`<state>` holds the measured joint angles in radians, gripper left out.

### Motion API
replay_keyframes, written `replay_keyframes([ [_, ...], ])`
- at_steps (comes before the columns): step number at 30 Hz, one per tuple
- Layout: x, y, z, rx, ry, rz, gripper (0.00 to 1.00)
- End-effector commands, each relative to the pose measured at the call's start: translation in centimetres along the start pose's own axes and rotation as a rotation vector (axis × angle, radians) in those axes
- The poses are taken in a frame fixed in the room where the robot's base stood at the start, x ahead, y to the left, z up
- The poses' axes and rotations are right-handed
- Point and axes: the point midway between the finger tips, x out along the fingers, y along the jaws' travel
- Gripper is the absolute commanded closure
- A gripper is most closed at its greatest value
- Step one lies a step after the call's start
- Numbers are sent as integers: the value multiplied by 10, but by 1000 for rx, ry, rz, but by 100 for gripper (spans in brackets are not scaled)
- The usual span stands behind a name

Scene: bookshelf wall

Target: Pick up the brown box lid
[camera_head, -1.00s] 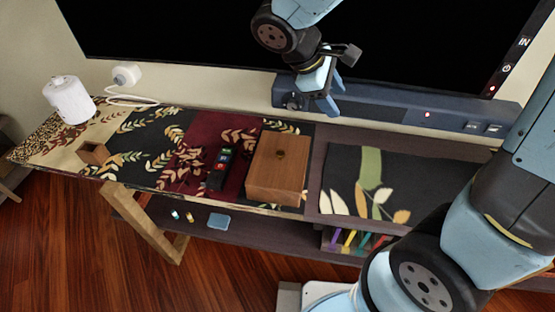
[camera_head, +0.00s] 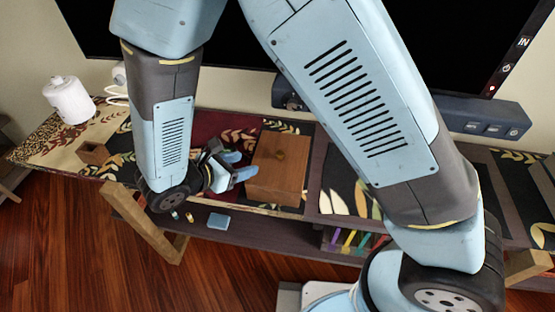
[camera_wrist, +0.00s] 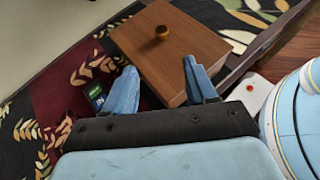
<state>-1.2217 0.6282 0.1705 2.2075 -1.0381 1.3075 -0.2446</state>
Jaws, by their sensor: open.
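The brown box lid (camera_head: 283,155), with a round knob (camera_head: 279,155) on top, sits closed on the brown wooden box (camera_head: 272,190) on the shelf. In the wrist view the lid (camera_wrist: 180,50) and its knob (camera_wrist: 161,31) lie beyond the fingertips. My gripper (camera_head: 240,165) is at the left front side of the box, low, with its blue fingers pointing toward it. In the wrist view my gripper (camera_wrist: 160,77) is open, with nothing held between the fingers. The fingertips reach the near edge of the box in that view; I cannot tell whether they touch.
A dark remote (camera_wrist: 96,95) with coloured buttons lies left of the box. A white cylinder (camera_head: 69,99) and a small open wooden box (camera_head: 93,153) stand at the shelf's left end. A large screen (camera_head: 95,30) and a blue-grey bar (camera_head: 480,117) are behind.

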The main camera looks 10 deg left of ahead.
Motion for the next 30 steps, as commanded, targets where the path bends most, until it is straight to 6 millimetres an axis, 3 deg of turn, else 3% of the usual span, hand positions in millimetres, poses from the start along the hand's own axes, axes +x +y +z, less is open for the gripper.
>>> replay_keyframes([
  [12,66,-1,0,-2,-1,-3,44],
  [22,88,-2,2,-1,-1,-2,44],
  [30,123,-4,6,-1,-1,-2,44],
])
